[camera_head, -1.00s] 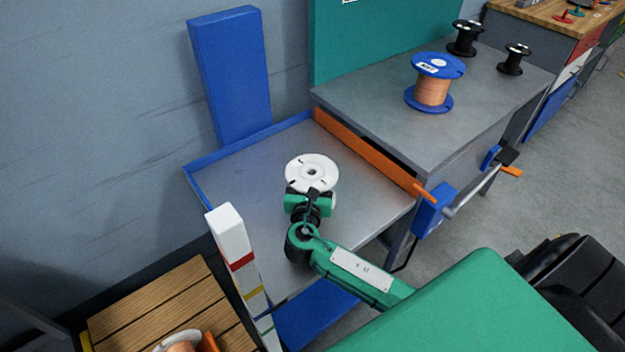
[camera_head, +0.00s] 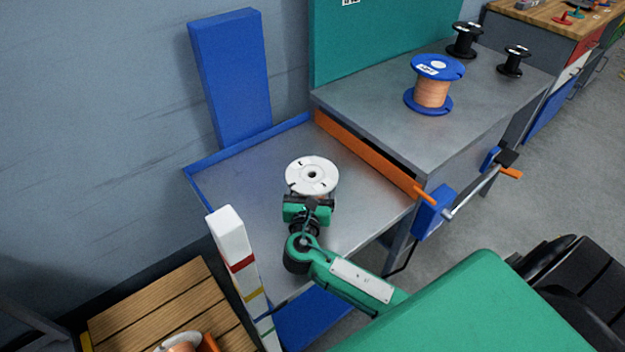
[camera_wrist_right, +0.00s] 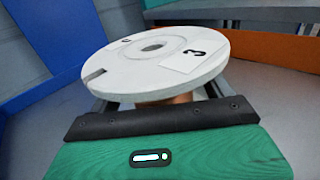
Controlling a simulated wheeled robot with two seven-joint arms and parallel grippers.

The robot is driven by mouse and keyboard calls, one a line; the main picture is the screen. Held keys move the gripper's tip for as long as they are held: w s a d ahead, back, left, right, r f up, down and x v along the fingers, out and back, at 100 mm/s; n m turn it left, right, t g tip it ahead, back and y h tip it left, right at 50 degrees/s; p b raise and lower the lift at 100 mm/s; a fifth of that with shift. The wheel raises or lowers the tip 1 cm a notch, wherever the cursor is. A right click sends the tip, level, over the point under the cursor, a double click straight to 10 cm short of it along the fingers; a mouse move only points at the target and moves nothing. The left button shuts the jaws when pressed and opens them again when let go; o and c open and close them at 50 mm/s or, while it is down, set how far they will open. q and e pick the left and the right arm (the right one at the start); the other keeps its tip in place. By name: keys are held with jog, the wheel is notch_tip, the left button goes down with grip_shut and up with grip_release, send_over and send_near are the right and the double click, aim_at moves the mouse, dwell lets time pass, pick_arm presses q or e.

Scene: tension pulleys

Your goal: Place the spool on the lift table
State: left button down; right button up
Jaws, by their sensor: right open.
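A white-flanged spool (camera_head: 312,175) stands upright on the grey lift table (camera_head: 250,190), which has a blue rim. In the right wrist view the spool's white top flange (camera_wrist_right: 155,58), marked 3, fills the middle, with a bit of copper winding below it. My right gripper (camera_head: 309,196) is at the near side of the spool, low beneath the flange. Its open fingers (camera_wrist_right: 158,97) reach to either side of the winding; the flange hides their tips. I cannot tell whether they touch it. My left gripper is not in view.
A higher grey bench (camera_head: 385,115) with an orange edge (camera_head: 365,155) adjoins on the right, carrying a blue spool (camera_head: 433,88) and two black spools. A white striped post (camera_head: 232,240) stands at the near left, beside a wooden surface (camera_head: 170,305). A crank (camera_head: 480,185) sticks out at the right.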

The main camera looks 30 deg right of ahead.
jog(key=p+v, duration=0.1)
jog(key=v, duration=0.9)
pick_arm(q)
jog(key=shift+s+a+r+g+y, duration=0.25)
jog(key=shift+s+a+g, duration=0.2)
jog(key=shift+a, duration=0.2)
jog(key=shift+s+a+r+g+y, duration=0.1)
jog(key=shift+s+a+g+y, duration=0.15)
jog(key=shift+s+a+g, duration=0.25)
